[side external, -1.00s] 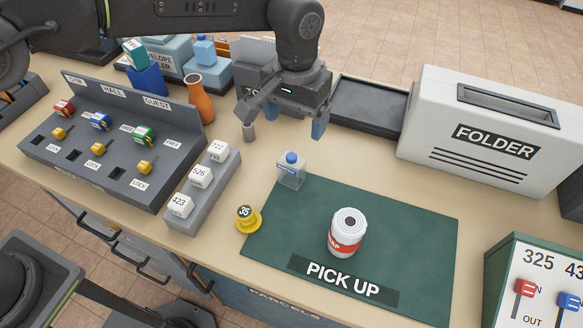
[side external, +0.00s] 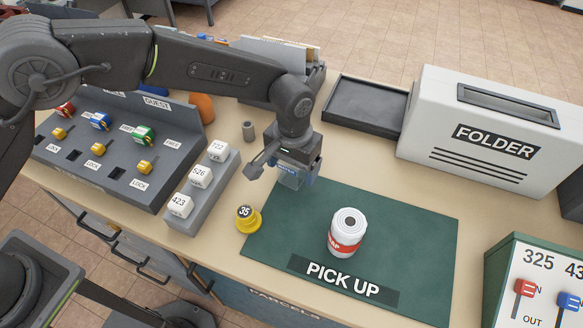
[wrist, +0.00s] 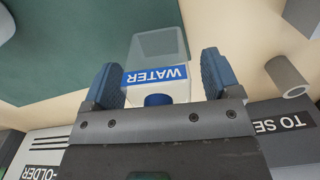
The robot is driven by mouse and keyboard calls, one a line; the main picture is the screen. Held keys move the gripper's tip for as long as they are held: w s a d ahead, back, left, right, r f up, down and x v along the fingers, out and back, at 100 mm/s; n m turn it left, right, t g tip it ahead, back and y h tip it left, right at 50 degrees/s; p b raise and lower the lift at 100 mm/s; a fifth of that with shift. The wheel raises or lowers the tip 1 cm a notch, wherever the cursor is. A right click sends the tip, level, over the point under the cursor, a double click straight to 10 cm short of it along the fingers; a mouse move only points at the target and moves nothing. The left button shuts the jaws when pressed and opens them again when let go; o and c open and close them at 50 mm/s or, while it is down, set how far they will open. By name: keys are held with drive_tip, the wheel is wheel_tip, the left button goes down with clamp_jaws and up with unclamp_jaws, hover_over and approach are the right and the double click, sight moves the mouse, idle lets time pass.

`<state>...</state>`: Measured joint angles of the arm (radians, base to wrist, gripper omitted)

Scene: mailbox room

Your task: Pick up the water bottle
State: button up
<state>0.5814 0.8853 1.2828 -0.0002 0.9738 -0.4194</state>
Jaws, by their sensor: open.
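The water bottle (wrist: 157,62) is a small clear bottle with a blue cap and a blue WATER label, at the back-left corner of the green mat (side external: 410,225). In the wrist view it lies between the two blue fingers of my gripper (wrist: 160,80), which are open with a gap on each side. In the side view my gripper (side external: 293,180) is over the bottle and hides most of it; only a bit of the bottle (side external: 289,182) shows.
A white and red can (side external: 347,233) stands on the mat near the PICK UP label. A yellow 35 piece (side external: 247,218) is left of the mat. A FOLDER machine (side external: 497,130) is at right.

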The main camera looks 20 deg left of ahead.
drive_tip(key=shift+c, duration=0.3)
drive_tip(key=c, duration=0.9)
drive_tip(key=shift+r, duration=0.1)
drive_tip(key=shift+c, duration=0.2)
